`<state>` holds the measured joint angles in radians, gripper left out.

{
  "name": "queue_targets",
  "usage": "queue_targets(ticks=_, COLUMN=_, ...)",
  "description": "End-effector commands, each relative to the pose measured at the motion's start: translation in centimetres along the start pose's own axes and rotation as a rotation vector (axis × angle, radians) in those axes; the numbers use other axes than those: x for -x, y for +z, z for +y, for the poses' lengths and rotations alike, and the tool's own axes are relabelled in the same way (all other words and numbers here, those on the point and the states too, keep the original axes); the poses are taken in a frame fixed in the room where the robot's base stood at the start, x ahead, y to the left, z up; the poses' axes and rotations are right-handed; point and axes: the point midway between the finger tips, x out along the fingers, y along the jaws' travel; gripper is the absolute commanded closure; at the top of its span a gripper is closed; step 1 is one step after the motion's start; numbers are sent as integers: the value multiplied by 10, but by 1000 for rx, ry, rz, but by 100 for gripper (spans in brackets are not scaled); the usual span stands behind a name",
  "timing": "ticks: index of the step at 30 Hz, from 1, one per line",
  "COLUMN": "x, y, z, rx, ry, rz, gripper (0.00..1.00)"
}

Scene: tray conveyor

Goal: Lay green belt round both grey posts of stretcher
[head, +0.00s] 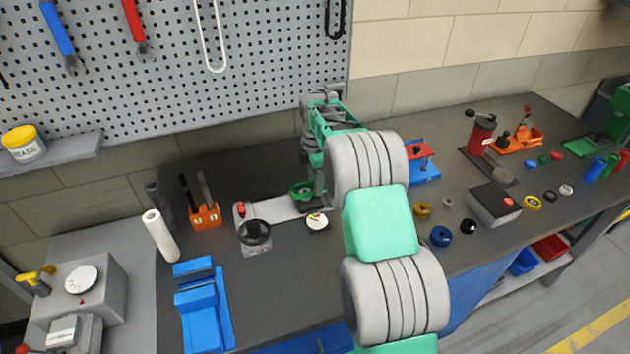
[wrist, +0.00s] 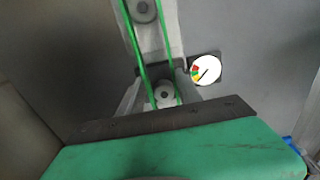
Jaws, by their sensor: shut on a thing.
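The stretcher (head: 275,209) is a pale grey bar lying on the bench, with a red-topped end at its left. In the wrist view two round grey posts show, one at the top (wrist: 143,10) and one nearer (wrist: 163,93). The green belt (wrist: 135,50) runs as two strands, one on each side of these posts. Both belt ends are hidden, the upper beyond the picture and the lower behind my gripper. My gripper (wrist: 158,124) is shut on the belt, close by the nearer post. In the head view my gripper (head: 311,202) is low over the stretcher's right end, partly hidden by my arm.
A round gauge (head: 317,221) sits beside the stretcher. An orange tool holder (head: 205,216), a white roll (head: 160,236) and a blue block fixture (head: 203,310) are at left. Several small rings and a grey box (head: 494,205) lie right.

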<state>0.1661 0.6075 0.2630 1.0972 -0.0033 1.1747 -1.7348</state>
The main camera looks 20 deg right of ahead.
Motion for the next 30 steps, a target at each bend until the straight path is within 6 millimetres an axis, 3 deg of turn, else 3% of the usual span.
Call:
queue_targets(ticks=29, x=-19, y=0, z=0, rx=1, ry=-1, rz=0, gripper=100)
queue_targets(ticks=30, x=-19, y=0, z=0, rx=1, ry=-1, rz=0, gripper=56)
